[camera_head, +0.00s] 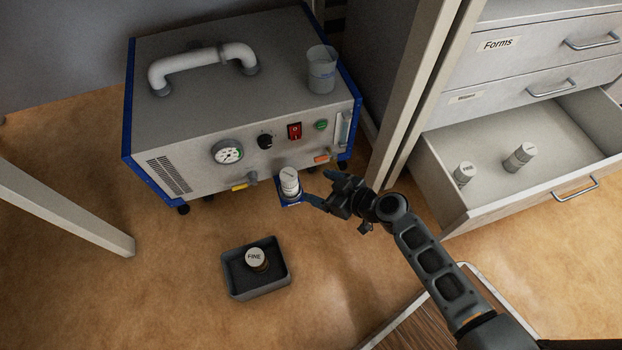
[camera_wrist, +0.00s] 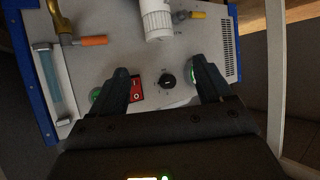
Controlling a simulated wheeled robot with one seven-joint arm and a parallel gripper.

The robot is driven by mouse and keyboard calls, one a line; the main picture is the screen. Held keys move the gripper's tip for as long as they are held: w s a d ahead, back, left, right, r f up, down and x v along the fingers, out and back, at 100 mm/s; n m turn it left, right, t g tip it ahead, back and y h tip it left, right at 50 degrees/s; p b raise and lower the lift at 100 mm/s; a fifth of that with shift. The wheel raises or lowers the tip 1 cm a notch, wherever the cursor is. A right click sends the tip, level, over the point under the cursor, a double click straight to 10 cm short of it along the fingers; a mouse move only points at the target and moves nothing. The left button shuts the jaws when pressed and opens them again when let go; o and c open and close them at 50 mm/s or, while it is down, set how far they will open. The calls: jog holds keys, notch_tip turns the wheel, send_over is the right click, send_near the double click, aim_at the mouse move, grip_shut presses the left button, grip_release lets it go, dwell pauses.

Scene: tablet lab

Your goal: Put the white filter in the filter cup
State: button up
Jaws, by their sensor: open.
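A white ridged cylinder (camera_head: 289,181), which looks like the white filter, stands upright on a small blue base (camera_head: 291,202) at the front of the grey machine. I cannot tell whether the base is part of the filter cup. The cylinder also shows at the top of the wrist view (camera_wrist: 157,18), cut off by the frame edge. My gripper (camera_head: 322,188) is open and empty, just right of the cylinder and apart from it. In the wrist view, the spread fingers (camera_wrist: 163,72) point towards the cylinder, which lies beyond their tips, roughly in line with the gap.
A dark tray (camera_head: 240,291) on the floor holds a jar marked FINE (camera_head: 256,258). An open drawer (camera_head: 522,188) at right holds two white-topped jars.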

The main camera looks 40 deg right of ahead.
jog(key=shift+s+d+r, duration=0.1)
jog(key=shift+s+r, duration=0.05)
jog(key=shift+s, duration=0.15)
jog(key=s+r+m+h, duration=0.1)
jog(key=s+r+h, duration=0.15)
jog(key=s, duration=0.65)
jog(key=s+r+m+h, duration=0.1)
jog(key=s+r, duration=0.3)
jog(key=s, duration=0.6)
jog(key=s+a+r+t, duration=0.1)
jog(key=s+r, duration=0.2)
jog(key=r, duration=0.5)
jog(key=s+a+r+t, duration=0.1)
jog(key=s+r, duration=0.3)
jog(key=r, duration=0.4)
jog(key=s+a+r+m+t, duration=0.1)
jog(key=s+a+r, duration=0.1)
jog(key=r, duration=0.6)
jog(key=shift+s, duration=0.85)
jog(key=shift+a, duration=0.1)
